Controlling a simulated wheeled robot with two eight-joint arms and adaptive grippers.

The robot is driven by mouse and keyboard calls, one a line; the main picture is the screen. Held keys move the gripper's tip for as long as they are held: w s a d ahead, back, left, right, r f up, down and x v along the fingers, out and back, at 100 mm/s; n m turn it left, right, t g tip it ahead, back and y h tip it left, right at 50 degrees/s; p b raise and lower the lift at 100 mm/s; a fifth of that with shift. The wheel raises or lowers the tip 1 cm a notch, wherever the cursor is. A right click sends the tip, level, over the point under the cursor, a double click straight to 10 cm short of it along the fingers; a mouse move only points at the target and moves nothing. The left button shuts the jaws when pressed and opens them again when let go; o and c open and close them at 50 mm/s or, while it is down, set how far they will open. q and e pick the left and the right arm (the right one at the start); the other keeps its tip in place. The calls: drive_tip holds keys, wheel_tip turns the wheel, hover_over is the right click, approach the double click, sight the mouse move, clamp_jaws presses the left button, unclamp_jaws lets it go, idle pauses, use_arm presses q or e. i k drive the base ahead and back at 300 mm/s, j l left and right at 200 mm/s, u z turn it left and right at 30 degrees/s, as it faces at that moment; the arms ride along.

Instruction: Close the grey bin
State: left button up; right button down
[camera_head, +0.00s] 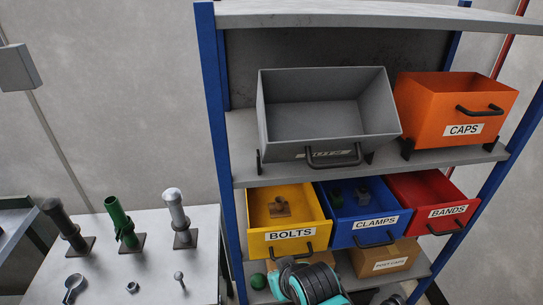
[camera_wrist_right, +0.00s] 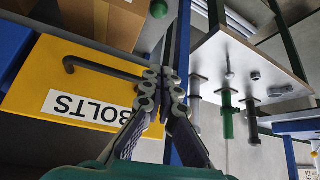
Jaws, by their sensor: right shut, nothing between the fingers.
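The grey bin (camera_head: 330,118) sits on the upper shelf, tipped forward, with its open top and empty inside showing. Its black handle (camera_head: 335,162) crosses its front label, which is hard to read. My right gripper (camera_head: 286,264) is low in the head view, below the grey bin and in front of the lower edge of the yellow BOLTS bin. In the right wrist view, its fingers (camera_wrist_right: 164,78) are shut with nothing between them, beside the yellow bin's handle (camera_wrist_right: 100,68). The grey bin does not show there. My left gripper is not in view.
The orange CAPS bin (camera_head: 452,108) stands right of the grey bin. Below are the yellow BOLTS (camera_head: 288,244), blue CLAMPS (camera_head: 355,232) and red BANDS (camera_head: 440,212) bins, tipped open. A cardboard box (camera_head: 390,262) sits lower. A table (camera_head: 150,270) with posts stands left of the blue upright (camera_head: 213,100).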

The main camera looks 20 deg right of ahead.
sight(309, 114)
drive_tip(key=z, duration=1.25)
